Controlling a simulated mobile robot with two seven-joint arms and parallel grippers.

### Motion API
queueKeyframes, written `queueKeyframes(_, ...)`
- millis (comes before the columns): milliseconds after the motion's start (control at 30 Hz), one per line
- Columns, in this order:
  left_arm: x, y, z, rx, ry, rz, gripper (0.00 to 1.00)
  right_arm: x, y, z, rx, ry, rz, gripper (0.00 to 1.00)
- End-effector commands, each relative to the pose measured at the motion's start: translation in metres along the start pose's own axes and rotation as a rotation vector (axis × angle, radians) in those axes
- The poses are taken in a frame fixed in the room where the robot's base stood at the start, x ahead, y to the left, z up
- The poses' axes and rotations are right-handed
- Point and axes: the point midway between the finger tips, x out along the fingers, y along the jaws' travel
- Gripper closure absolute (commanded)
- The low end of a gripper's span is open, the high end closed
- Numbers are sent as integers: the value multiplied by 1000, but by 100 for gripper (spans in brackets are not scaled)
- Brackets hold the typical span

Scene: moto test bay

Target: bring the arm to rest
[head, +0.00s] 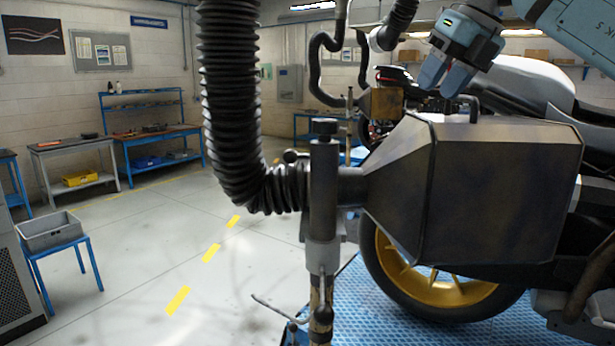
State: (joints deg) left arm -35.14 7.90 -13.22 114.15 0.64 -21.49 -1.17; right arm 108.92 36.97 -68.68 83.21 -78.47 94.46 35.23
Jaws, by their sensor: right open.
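My right arm (575,25) comes in from the upper right. My right gripper (442,80) is blue and grey, and its two fingers point down and to the left. The fingers are apart with nothing seen between them. In the picture it is above the large metal extraction hood (490,190), with a visible gap to it. My left gripper is not in view.
A black corrugated hose (232,95) hangs in front and joins the hood through a grey post (323,190). A motorcycle with a yellow-rimmed wheel (440,290) stands behind on a blue platform (375,315). Left floor is open, beyond a grey crate (50,232).

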Motion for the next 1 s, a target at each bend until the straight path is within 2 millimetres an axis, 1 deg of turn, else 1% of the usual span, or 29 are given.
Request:
queueKeyframes(33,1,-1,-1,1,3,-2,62,32,16,-3,-31,9,93,58)
queueKeyframes(67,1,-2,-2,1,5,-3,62,48,27,-5,-46,7,155,58)
queueKeyframes(100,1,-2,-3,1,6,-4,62,69,42,-8,-65,4,242,58)
queueKeyframes(167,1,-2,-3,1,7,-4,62,96,65,-15,-80,-5,380,58)
queueKeyframes(200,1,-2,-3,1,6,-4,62,113,80,-20,-83,-12,474,58)
queueKeyframes(300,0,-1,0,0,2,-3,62,144,114,-34,-59,-41,708,58)
queueKeyframes(400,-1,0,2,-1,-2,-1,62,163,141,-48,6,-78,934,58)
queueKeyframes(500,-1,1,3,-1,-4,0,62,175,158,-60,112,-128,1145,58)
queueKeyframes(533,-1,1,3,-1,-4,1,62,178,161,-63,153,-143,1204,58)
queueKeyframes(600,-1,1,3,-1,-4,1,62,183,164,-70,259,-187,1334,58)
queueKeyframes(667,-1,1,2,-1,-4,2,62,186,162,-74,365,-228,1434,58)
queueKeyframes(767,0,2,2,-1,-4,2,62,194,150,-81,570,-301,1572,58)
queueKeyframes(867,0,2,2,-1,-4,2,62,206,127,-90,806,-379,1670,58)
queueKeyframes(967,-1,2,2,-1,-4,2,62,223,97,-102,1068,-459,1721,58)
queueKeyframes(1000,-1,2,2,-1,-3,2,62,231,84,-109,1178,-490,1729,58)
